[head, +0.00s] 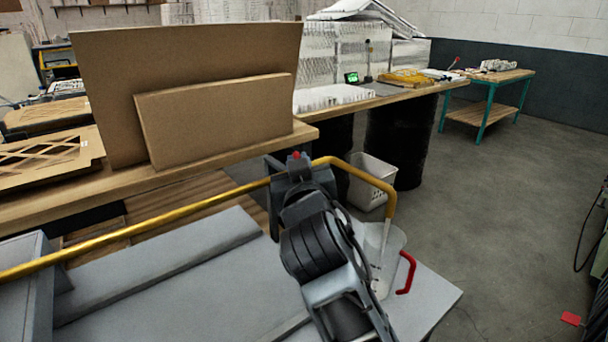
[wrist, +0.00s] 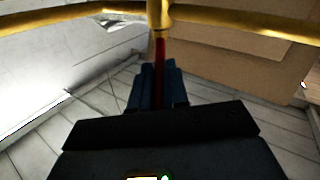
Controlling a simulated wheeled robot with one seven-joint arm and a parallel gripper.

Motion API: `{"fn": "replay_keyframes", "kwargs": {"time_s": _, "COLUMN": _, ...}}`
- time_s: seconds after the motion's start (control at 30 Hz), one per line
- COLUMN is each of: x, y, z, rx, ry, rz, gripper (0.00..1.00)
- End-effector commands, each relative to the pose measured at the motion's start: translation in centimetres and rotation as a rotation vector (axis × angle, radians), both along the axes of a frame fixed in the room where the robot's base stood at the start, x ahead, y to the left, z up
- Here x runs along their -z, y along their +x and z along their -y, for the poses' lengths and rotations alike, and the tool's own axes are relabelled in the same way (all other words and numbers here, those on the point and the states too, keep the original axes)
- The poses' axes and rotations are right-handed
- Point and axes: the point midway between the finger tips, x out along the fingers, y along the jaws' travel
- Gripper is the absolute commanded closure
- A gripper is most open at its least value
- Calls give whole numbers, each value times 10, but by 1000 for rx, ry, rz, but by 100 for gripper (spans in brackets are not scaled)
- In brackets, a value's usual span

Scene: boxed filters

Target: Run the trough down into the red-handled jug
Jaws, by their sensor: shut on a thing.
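The clear jug (head: 386,262) with a red handle (head: 406,273) stands on the grey surface, partly hidden behind my arm. A yellow pipe (head: 140,229) crosses from the left, and its right end bends down over the jug's mouth. My gripper (head: 298,162) is at the pipe, left of the bend. In the wrist view my gripper (wrist: 158,80) is shut on a red lever (wrist: 159,62) that joins the yellow pipe (wrist: 235,20). A grey, box-like form (head: 28,285) at the left may be the trough; its inside is hidden. I cannot make out liquid or a level in the jug.
A wooden bench (head: 200,168) with brown boards (head: 215,120) stands behind the pipe. A white bin (head: 370,182) and black drums (head: 398,135) are beyond the jug. A teal-legged table (head: 485,92) is far right. The floor at the right is mostly clear.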

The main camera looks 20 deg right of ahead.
Motion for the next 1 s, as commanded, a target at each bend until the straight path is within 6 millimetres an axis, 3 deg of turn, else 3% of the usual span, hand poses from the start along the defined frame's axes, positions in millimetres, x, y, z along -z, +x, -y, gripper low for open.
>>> {"fn": "replay_keyframes", "kwargs": {"time_s": 0.83, "x": 2, "y": 2, "z": -7, "rx": 91, "ry": -1, "rz": -6, "gripper": 100}}
{"fn": "replay_keyframes", "kwargs": {"time_s": 0.87, "x": 2, "y": 2, "z": -7, "rx": 91, "ry": -1, "rz": -6, "gripper": 83}}
{"fn": "replay_keyframes", "kwargs": {"time_s": 1.0, "x": 1, "y": 2, "z": -7, "rx": 91, "ry": -1, "rz": -5, "gripper": 70}}
